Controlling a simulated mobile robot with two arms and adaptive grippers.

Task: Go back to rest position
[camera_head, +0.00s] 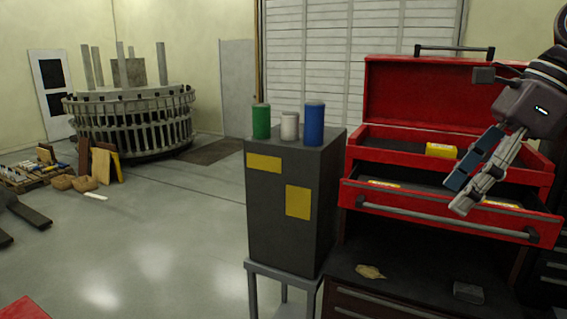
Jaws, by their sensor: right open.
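My right gripper (467,197) hangs in from the upper right, in front of the red toolbox (415,95). Its two fingers point down and to the left, a little apart, with nothing seen between them. The fingers are over the toolbox's open drawer (440,218) in the picture. My left gripper is not in the view.
A dark cabinet (280,230) bears a green can (261,121), a white can (290,126) and a blue can (314,124). A yellow box (440,150) lies in the upper tray. The round turret structure (130,115) stands at the back left. The middle floor is clear.

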